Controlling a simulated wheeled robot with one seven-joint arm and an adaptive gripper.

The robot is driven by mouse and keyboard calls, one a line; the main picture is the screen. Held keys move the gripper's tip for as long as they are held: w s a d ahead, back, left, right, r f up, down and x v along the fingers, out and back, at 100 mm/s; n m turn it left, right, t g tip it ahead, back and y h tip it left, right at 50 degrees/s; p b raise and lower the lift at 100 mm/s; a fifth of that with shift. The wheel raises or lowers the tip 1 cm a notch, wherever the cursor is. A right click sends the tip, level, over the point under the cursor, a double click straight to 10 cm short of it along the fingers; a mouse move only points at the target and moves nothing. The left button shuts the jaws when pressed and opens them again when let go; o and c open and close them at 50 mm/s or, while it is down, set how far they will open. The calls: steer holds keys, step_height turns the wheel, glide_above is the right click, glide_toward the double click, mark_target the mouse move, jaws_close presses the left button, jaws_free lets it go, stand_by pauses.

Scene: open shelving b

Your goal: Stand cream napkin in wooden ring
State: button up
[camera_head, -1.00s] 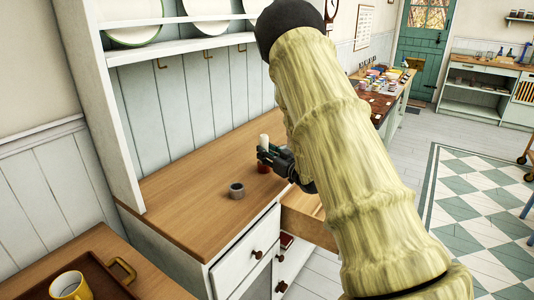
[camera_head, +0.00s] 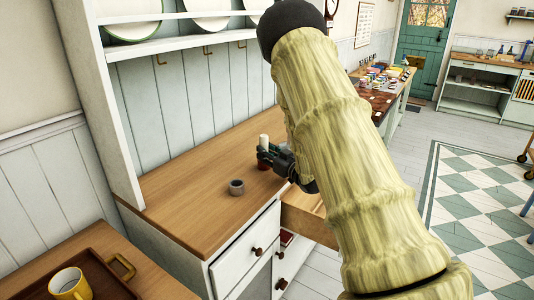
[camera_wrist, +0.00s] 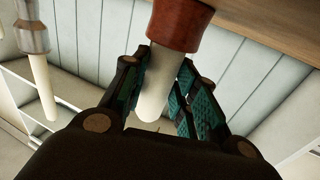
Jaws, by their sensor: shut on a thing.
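The cream napkin (camera_wrist: 156,85) is a pale roll, pinched between the fingers of my gripper (camera_wrist: 158,95) in the wrist view. Its lower end meets the mouth of the reddish-brown wooden ring (camera_wrist: 180,22) and appears to be inside it; how deep is hidden. In the head view the napkin (camera_head: 264,141) looks upright, rising above my gripper (camera_head: 272,157). The wooden ring (camera_head: 262,167) shows just below, on the counter, partly covered by the fingers.
A grey ring (camera_head: 236,188) stands on the wooden counter (camera_head: 185,190), left of my gripper. A metallic holder (camera_wrist: 32,30) with a pale rod shows in the wrist view. An open drawer (camera_head: 308,222) juts out in front. A yellow mug (camera_head: 70,286) sits on a tray at lower left.

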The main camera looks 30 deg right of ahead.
steer(key=o, duration=1.1)
steer(key=s, duration=0.8)
steer(key=s+d, duration=0.1)
steer(key=s, duration=0.3)
steer(key=shift+f, duration=0.1)
